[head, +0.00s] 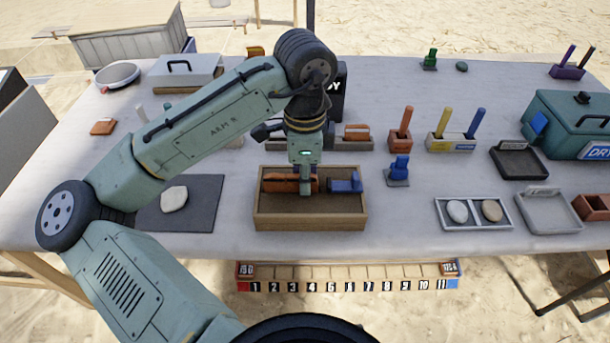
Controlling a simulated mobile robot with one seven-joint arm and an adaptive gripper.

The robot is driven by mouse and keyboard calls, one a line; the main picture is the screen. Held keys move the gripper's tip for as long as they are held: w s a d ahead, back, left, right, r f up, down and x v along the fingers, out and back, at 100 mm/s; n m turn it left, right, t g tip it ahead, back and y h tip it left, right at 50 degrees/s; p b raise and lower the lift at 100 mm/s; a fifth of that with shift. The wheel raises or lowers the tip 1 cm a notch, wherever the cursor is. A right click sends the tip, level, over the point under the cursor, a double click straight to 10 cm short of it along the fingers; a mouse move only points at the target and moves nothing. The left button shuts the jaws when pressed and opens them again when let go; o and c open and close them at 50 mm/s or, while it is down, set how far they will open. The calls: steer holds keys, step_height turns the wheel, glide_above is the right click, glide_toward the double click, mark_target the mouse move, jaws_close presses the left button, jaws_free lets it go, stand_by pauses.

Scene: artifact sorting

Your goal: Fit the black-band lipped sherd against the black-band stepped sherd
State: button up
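A wooden sand-coloured tray (310,222) stands near the table's front edge. In its left half lies an orange-brown piece (278,183), maybe one of the sherds; no black band can be made out at this size. A blue stepped-looking piece (345,185) lies in the tray's right half. My gripper (305,188) points down over the tray, at the orange-brown piece and left of the blue one. Its fingers cover part of the orange-brown piece; whether they touch or hold it cannot be seen. I cannot tell which piece is lipped or stepped.
Behind the tray is a rack with an orange piece (356,132), partly hidden by my arm. A blue item on a stand (398,170) is to the right. A dark mat (215,215) with a pale stone (174,198) lies left.

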steer(key=o, duration=0.3)
step_height(320, 180, up, 12)
stand_by(0.7)
steer(key=shift+s, duration=0.1)
